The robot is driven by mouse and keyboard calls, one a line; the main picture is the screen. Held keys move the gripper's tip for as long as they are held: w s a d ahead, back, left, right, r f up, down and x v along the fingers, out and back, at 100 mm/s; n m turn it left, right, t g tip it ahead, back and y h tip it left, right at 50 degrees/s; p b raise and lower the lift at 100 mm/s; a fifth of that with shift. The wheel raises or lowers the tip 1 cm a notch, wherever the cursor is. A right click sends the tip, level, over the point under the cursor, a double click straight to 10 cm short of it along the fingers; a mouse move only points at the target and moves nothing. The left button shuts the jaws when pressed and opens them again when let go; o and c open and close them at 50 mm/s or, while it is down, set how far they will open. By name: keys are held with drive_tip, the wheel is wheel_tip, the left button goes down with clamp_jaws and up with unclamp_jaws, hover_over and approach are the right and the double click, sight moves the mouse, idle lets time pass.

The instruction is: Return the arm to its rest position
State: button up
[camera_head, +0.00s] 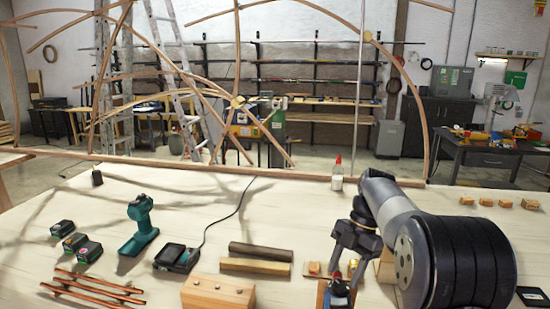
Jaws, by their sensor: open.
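My gripper (346,272) hangs fingers down over the right half of the pale workbench (255,215), near its front. Its jaws are open, and I see nothing held between them. Just below and in front of it is a small dark item with a red part (339,288) on a wooden piece. Whether the fingers touch it I cannot tell. My arm comes in from the lower right and hides part of the bench there.
Left on the bench are a teal drill body (138,226), batteries (88,250), a charger (177,257), copper-coloured rods (90,287) and a wooden block (217,295). Dark and light bars (256,265) lie mid-bench. A glue bottle (337,175) stands by the bent-lath frame (270,172) along the back.

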sight(340, 286)
drive_tip(key=v, duration=0.9)
drive_tip(key=x, duration=1.1)
drive_tip(key=m, duration=0.2)
drive_tip(key=m+t+b, duration=0.1)
drive_tip(key=m, duration=0.1)
drive_tip(key=m+t+b, duration=0.1)
drive_tip(key=shift+s+d+m+y, duration=0.2)
drive_tip(key=shift+s+m+y, duration=0.05)
drive_tip(key=shift+m+y, duration=0.15)
drive_tip(key=m, duration=0.1)
drive_tip(key=m+t+b, duration=0.1)
drive_tip(key=m, duration=0.1)
drive_tip(key=m+t, duration=0.1)
drive_tip(key=m, duration=0.1)
drive_tip(key=shift+s, duration=0.25)
drive_tip(key=m+t, duration=0.1)
drive_tip(key=m, duration=0.1)
drive_tip(key=m+h, duration=0.1)
drive_tip(key=m, duration=0.2)
drive_tip(key=shift+s+a+r+t+b, duration=0.1)
drive_tip(key=shift+s+a+t+b, duration=0.1)
drive_tip(key=shift+t+b, duration=0.15)
drive_tip(key=shift+s+a+m+t+h, duration=0.1)
drive_tip(key=shift+m+t+h, duration=0.25)
drive_tip(key=shift+m, duration=0.95)
drive_tip(key=shift+a+m+t+h, duration=0.15)
drive_tip(key=shift+m+h, duration=0.3)
drive_tip(key=shift+m, duration=0.85)
drive_tip(key=shift+d, duration=0.1)
drive_tip(key=shift+s, duration=0.1)
